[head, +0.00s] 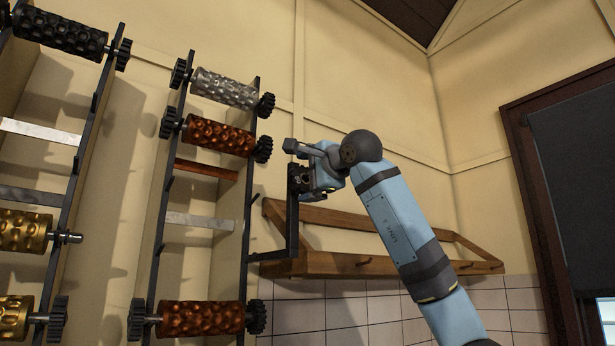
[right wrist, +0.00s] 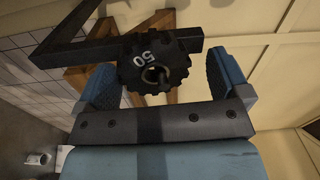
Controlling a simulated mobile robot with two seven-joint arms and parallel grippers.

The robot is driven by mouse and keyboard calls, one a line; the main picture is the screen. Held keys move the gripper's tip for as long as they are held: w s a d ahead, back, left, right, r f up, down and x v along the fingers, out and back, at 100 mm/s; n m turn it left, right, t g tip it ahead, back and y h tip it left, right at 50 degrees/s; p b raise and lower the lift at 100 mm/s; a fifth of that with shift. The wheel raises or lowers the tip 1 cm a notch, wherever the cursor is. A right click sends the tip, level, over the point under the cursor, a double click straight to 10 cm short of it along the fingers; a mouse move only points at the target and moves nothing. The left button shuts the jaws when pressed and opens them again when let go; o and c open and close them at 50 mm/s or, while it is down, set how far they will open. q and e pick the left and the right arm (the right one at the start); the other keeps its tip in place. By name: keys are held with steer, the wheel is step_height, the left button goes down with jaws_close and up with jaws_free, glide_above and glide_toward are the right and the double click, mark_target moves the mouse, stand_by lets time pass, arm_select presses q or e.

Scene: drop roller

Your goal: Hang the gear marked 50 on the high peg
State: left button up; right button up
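The black gear marked 50 (right wrist: 135,68) is between the two blue fingers of my right gripper (right wrist: 165,66) in the right wrist view. A gap shows between the gear and the right-hand finger; the left-hand finger is close to it, and I cannot tell if they touch. The gear lies at the end of a dark bracket bar (right wrist: 190,50), and a small ring-like end shows in its hole. In the head view, my right gripper (head: 303,166) is open around the top of the upright bracket (head: 292,225), with the gear (head: 300,180) small and dark there. My left gripper is out of view.
A rack (head: 158,230) with patterned rollers (head: 220,135) and black end gears stands left of the bracket. A wooden wall shelf (head: 340,263) runs behind and below my right gripper. A second roller rack (head: 85,150) is at the far left.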

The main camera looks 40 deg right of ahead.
steer(key=shift+s, duration=0.25)
steer(key=s+a+b, duration=0.1)
steer(key=s+b, duration=0.3)
steer(key=s, duration=0.9)
steer(key=shift+s+a, duration=0.15)
steer(key=shift+a, duration=0.1)
